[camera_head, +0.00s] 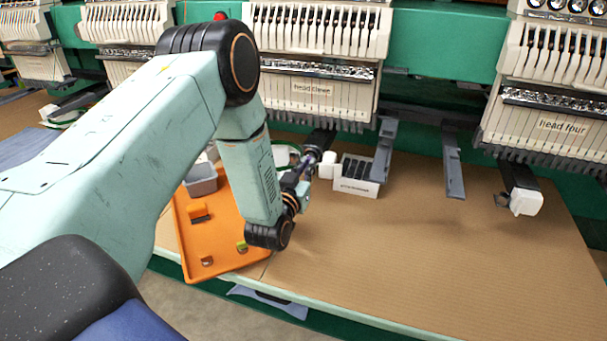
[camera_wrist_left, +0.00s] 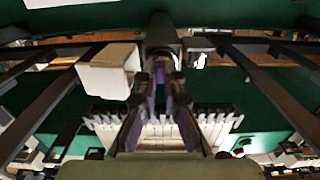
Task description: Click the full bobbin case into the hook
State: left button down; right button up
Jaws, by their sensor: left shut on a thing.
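My left gripper (camera_head: 316,152) reaches up to the dark hook arm (camera_head: 320,138) under head three. In the left wrist view its fingers (camera_wrist_left: 160,88) are closed together, right in front of the end of that dark arm (camera_wrist_left: 161,34). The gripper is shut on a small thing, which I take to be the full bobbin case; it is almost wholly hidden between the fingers. I cannot tell whether the case touches the hook. A white block (camera_head: 327,165) sits beside the fingertips and shows at left in the wrist view (camera_wrist_left: 110,72). My right gripper is not in view.
An orange tray (camera_head: 222,238) with small pieces lies below my left arm, a grey bin (camera_head: 201,180) at its back. A white box with dark slots (camera_head: 357,180) stands just right of the gripper. Grey brackets (camera_head: 453,165) hang farther right. The brown table (camera_head: 420,260) is clear in front.

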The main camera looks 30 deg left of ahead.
pick_arm(q)
jog(key=shift+w, duration=0.2)
dwell(0.4)
jog(key=shift+s+d+r, duration=0.1)
jog(key=shift+s+r, duration=0.05)
jog(key=shift+r, duration=0.05)
jog(key=shift+w+f, duration=0.1)
jog(key=shift+w, duration=0.45)
